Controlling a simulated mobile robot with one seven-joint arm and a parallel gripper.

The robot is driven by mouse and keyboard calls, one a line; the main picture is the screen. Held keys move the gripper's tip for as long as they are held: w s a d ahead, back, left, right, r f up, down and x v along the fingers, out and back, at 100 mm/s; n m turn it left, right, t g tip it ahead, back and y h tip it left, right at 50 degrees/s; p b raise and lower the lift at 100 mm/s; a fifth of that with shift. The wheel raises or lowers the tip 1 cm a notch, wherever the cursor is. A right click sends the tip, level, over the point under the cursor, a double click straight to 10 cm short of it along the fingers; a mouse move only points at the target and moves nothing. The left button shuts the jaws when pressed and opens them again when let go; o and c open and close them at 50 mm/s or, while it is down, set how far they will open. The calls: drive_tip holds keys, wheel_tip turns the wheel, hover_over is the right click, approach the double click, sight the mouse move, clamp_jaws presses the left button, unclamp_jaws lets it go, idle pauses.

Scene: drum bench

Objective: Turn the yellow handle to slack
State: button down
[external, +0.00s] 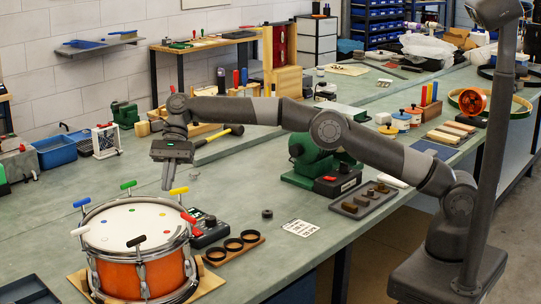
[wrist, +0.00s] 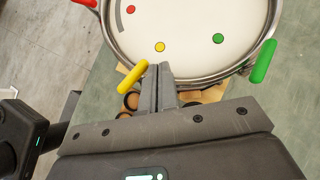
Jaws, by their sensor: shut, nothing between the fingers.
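The orange drum (external: 140,275) with a white head stands on a wooden board at the lower left of the external view. Coloured T-shaped handles stand around its rim. The yellow handle (external: 179,191) is at the rim's far right side; in the wrist view the yellow handle (wrist: 132,76) lies at a slant just left of my fingers. My gripper (external: 168,186) points down beside the yellow handle. In the wrist view my gripper (wrist: 159,70) has its fingers together and empty, close to the handle's upper end; I cannot tell whether they touch.
The green handle (external: 128,185) is left of the yellow one, the red handle (external: 188,218) right of it. A black control box (external: 210,233) and a wooden holder with black rings (external: 234,247) stand right of the drum. The bench behind my gripper is partly clear.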

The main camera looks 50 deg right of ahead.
drive_tip(key=shift+s+a, duration=0.15)
drive_tip(key=shift+a, duration=0.4)
idle(1.2)
